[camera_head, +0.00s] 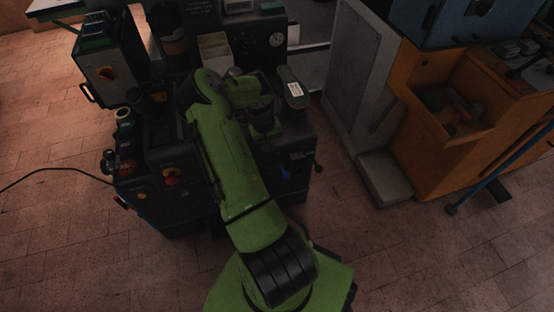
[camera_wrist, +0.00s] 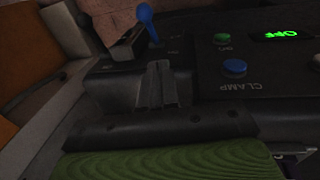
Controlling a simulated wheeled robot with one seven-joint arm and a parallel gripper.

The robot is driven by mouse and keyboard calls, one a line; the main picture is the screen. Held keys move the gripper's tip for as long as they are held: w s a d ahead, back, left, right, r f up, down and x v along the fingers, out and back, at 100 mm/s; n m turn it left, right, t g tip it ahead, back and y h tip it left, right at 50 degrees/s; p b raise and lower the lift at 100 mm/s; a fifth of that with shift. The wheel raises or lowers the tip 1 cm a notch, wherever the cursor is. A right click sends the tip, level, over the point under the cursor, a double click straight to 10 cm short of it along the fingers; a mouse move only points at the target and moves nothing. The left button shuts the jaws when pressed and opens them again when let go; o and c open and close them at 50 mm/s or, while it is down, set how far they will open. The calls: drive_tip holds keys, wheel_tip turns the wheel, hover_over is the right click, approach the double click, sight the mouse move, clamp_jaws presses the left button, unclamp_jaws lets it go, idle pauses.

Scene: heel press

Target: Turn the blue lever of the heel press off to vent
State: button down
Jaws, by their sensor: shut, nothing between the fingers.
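The heel press (camera_head: 190,205) is a dark machine under my green arm in the head view. Its blue lever (camera_head: 285,172) shows on the front face, to the right. In the wrist view the blue lever (camera_wrist: 147,22) has a rounded knob at the upper end and stands near the top edge. My gripper (camera_wrist: 158,66) is shut and empty, its two fingers side by side. The fingertips lie just below the lever in that picture and appear apart from it. In the head view the fingers cannot be made out clearly.
The panel right of my fingers has a blue button (camera_wrist: 235,67) above the word CLAMP, a green button (camera_wrist: 222,39) and a lit green display (camera_wrist: 275,35). A red knob (camera_head: 172,175) is on the press's left front. An orange bench (camera_head: 450,150) stands right; the floor in front is clear.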

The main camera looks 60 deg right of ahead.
drive_tip(key=b, duration=0.3)
approach(283, 171)
drive_tip(key=w+f, duration=0.2)
drive_tip(key=s+f, duration=0.1)
drive_tip(key=s+f+b, duration=0.1)
drive_tip(key=shift+s+a+f, duration=0.15)
drive_tip(key=shift+s+a, duration=0.1)
drive_tip(key=shift+s, duration=0.15)
drive_tip(key=shift+s, duration=0.1)
